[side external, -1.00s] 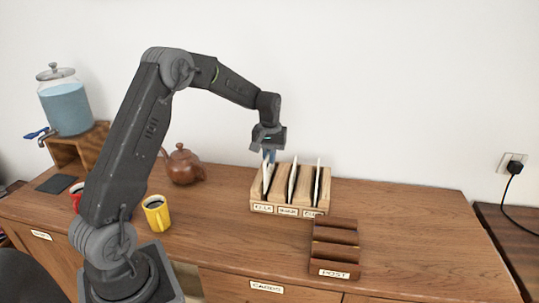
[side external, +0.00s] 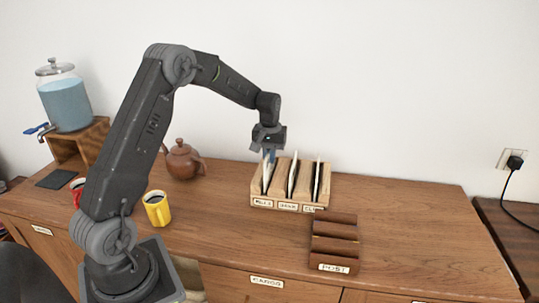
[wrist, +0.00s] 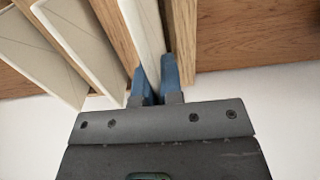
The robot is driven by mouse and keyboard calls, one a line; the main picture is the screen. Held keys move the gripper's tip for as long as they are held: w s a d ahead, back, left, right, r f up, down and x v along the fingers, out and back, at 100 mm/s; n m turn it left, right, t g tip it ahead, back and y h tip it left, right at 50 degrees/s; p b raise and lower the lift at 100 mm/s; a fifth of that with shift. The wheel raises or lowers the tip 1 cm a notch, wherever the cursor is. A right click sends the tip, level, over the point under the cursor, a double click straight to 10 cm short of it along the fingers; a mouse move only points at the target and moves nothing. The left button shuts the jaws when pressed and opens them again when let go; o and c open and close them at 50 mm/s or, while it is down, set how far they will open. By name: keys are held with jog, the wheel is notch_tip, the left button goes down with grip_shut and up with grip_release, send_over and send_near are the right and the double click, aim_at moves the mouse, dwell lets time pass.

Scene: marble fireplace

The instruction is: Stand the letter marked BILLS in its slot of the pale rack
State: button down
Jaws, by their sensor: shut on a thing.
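The pale rack (side external: 290,205) stands on the wooden sideboard with three labelled slots, the leftmost marked BILLS. A white letter (side external: 267,174) stands on edge in that left slot, leaning slightly. My gripper (side external: 269,156) is above this slot, pointing down, its blue fingers shut on the letter's top edge. In the wrist view my gripper (wrist: 156,88) pinches the letter (wrist: 143,30) between two wooden walls of the rack (wrist: 184,35). The letter's writing and bottom edge are hidden, so I cannot tell whether it touches the slot floor.
Two other white letters stand in the middle slot (side external: 292,178) and right slot (side external: 317,180). A dark rack marked POST (side external: 334,257) is in front. A teapot (side external: 183,162), yellow mug (side external: 158,210) and red mug (side external: 77,189) are to the left. The sideboard's right side is clear.

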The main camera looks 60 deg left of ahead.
jog(key=shift+f, duration=0.6)
jog(key=shift+f, duration=0.4)
jog(key=shift+f, duration=0.35)
jog(key=shift+f, duration=0.2)
jog(key=c, duration=1.2)
grip_release()
jog(key=shift+r, duration=0.1)
jog(key=shift+r, duration=4.45)
